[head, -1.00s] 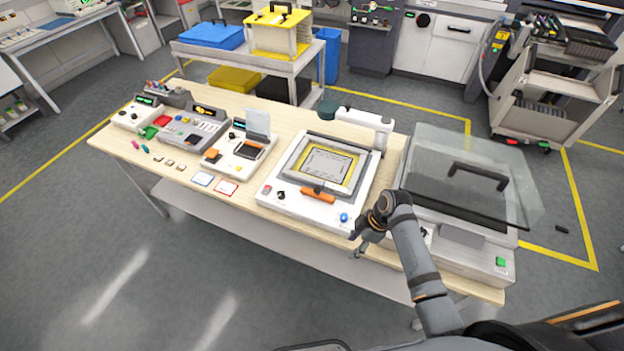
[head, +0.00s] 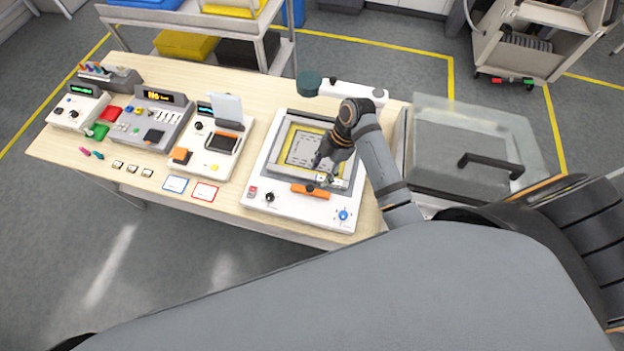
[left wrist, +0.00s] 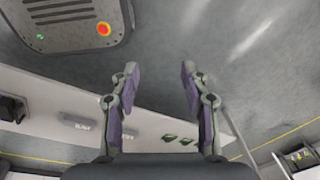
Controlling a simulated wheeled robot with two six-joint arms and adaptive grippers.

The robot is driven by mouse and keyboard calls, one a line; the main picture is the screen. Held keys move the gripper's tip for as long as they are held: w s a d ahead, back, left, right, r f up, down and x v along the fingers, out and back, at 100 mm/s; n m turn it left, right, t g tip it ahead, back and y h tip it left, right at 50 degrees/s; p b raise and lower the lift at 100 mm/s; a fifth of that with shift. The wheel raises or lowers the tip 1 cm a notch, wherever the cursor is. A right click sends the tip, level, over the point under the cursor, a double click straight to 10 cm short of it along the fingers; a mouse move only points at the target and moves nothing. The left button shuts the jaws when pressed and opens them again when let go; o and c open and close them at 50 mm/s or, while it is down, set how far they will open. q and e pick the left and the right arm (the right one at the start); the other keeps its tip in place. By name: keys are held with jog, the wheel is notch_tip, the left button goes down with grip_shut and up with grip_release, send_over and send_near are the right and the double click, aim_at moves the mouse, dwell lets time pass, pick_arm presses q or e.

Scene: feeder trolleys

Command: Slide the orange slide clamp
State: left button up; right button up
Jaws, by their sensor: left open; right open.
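The orange slide clamp (head: 309,192) lies across the front part of a white stencil-printer-like machine (head: 290,210) on the wooden table. Behind it is a framed yellow-edged panel (head: 303,148). My right gripper (head: 323,172) is open and points down over the front right part of that frame, a little behind and above the clamp. Whether it touches anything cannot be told. My left gripper (left wrist: 160,90) shows in the left wrist view, open and empty, with grey floor beyond its fingers. It does not show in the head view.
A blue knob (head: 342,215) and a dark knob (head: 269,197) flank the clamp. A dark green round head (head: 308,83) overhangs the machine's back. A clear-lidded machine (head: 470,150) stands at the right. Several small devices fill the table's left. Open floor lies in front.

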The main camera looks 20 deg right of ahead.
aim_at(310, 187)
jog(key=x, duration=0.4)
jog(key=w+p+x, duration=0.1)
jog(key=x, duration=0.1)
jog(key=shift+s+a+f, duration=0.1)
jog(key=shift+a+f, duration=0.05)
jog(key=shift+f, duration=0.2)
jog(key=shift+a+f, duration=0.1)
jog(key=shift+f, duration=0.2)
jog(key=shift+s+f, duration=0.1)
jog(key=shift+s, duration=0.05)
jog(key=shift+c, duration=0.6)
pick_arm(q)
jog(key=shift+w+r, duration=0.65)
jog(key=shift+r, duration=0.2)
pick_arm(e)
grip_shut()
